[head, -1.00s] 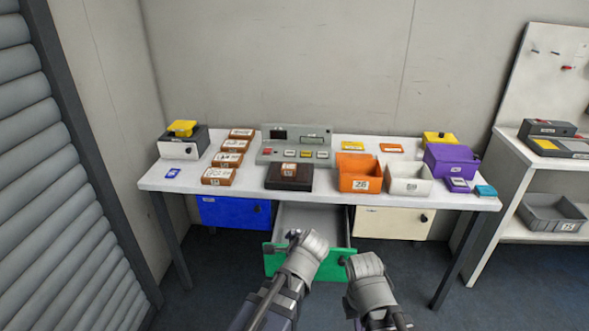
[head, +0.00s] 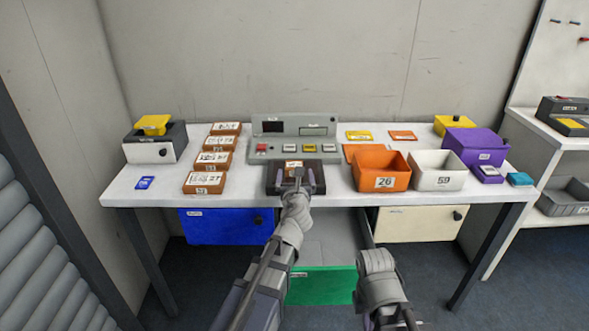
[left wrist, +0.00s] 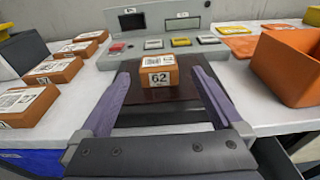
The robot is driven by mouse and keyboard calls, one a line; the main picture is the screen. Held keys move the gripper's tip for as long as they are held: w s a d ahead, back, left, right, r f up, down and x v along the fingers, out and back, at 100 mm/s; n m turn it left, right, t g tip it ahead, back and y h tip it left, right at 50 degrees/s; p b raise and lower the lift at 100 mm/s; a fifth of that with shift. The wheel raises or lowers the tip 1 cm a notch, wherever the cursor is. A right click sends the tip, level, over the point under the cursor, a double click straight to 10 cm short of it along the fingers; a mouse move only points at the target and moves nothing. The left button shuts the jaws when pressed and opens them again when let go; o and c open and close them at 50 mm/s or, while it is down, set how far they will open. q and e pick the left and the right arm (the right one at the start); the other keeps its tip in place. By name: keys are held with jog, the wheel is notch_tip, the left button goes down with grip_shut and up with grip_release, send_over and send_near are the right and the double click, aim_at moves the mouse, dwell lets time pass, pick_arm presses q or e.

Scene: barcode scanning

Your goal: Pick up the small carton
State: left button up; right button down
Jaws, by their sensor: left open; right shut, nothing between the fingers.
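A small orange-brown carton (left wrist: 158,74) with a barcode on top and 62 on its front sits on a dark brown pad (left wrist: 130,108). In the head view the carton (head: 293,165) is partly hidden behind my left gripper (head: 297,182). In the left wrist view my left gripper (left wrist: 160,76) is open, with its two purple-grey fingers spread to either side of the carton and gaps between them and it. My right gripper (head: 378,264) is low in front of the table, shut and empty; its fingertips are hard to make out.
Several similar cartons (head: 208,178) stand in a column to the left. A grey button panel (head: 295,130) is behind the pad. An orange bin (head: 383,184) and a white bin (head: 437,182) stand right. A drawer with a green front (head: 320,286) is open below.

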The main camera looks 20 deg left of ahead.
aim_at(294, 165)
pick_arm(q)
jog(key=shift+b+x, duration=0.65)
jog(key=shift+x, duration=3.2)
jog(key=shift+s+a+f, duration=0.1)
jog(key=shift+s, duration=0.05)
jog(key=c, duration=1.5)
